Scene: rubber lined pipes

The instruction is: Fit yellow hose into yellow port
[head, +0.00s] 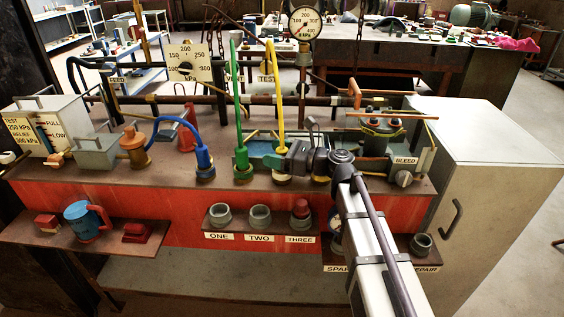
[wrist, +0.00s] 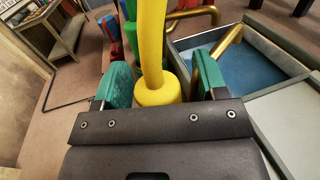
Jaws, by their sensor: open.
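The yellow hose (head: 278,95) arches down at the middle of the bench in the head view. In the wrist view the yellow hose (wrist: 151,40) ends in a wider yellow collar (wrist: 157,91). My gripper (head: 283,152) is around the hose's lower end. In the wrist view its two green-padded jaws (wrist: 160,82) stand apart, one on each side of the collar, with visible gaps. A brass-coloured ring (head: 281,178) shows below the hose end in the head view. The yellow port itself is hidden by the hose and gripper, so I cannot tell whether the hose is seated.
A green hose (head: 237,100) with its green fitting (head: 242,160) stands close on the left, and a blue hose fitting (head: 204,160) beyond it. A blue-lined tray (wrist: 225,75) lies right of the jaws. A bleed vessel (head: 381,130) stands right. Grey cups (head: 260,215) sit on the front shelf.

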